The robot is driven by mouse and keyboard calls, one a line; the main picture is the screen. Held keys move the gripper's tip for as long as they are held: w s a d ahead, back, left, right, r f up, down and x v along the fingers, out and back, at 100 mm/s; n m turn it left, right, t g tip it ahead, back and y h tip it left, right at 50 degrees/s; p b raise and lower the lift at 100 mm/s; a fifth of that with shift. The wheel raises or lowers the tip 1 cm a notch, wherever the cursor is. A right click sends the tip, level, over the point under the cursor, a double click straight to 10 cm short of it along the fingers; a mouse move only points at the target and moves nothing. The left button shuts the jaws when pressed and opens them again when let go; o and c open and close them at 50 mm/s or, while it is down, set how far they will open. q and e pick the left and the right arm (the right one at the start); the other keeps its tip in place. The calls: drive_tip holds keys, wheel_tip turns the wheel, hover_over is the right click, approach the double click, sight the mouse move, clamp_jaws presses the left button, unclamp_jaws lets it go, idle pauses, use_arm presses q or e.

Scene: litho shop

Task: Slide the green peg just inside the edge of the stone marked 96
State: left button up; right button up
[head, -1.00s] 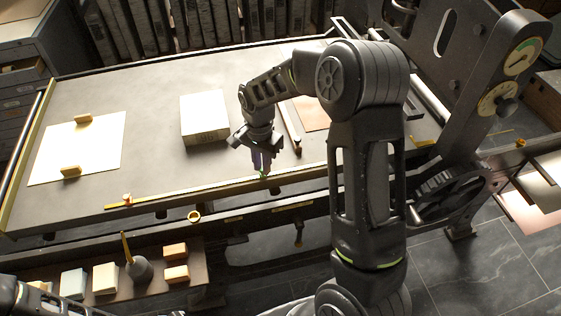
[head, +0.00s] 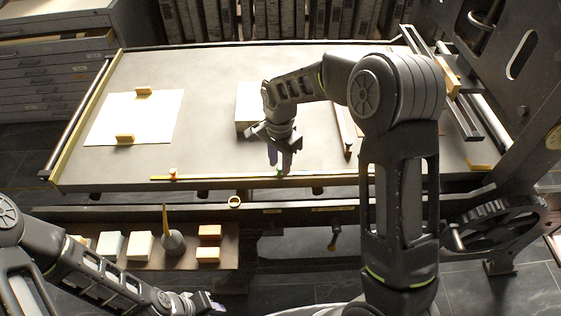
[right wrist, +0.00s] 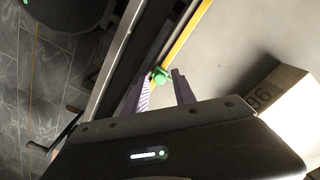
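The green peg (head: 281,173) sits on the yellow strip (head: 225,177) along the table's front edge. My right gripper (head: 279,165) points down at it with its fingers apart. In the right wrist view the green peg (right wrist: 160,76) shows between the fingertips (right wrist: 160,88), with a gap visible around it. The pale stone (head: 247,103) lies behind the gripper, partly hidden by my right arm. Its side face carries the number 96 in the right wrist view (right wrist: 262,98). My left gripper (head: 208,303) is low in the head view, away from the table; its fingers are unclear.
A second peg, red-topped (head: 173,173), stands at the strip's left part. A white sheet (head: 135,115) with two yellow blocks lies at left. A bar (head: 343,128) lies right of the stone. A lower shelf (head: 222,258) holds blocks and a grey pot (head: 173,243).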

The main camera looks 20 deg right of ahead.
sight(280, 167)
drive_tip(key=shift+o, duration=0.6)
wheel_tip(280, 167, up, 8)
drive_tip(key=shift+f, duration=0.1)
idle(0.5)
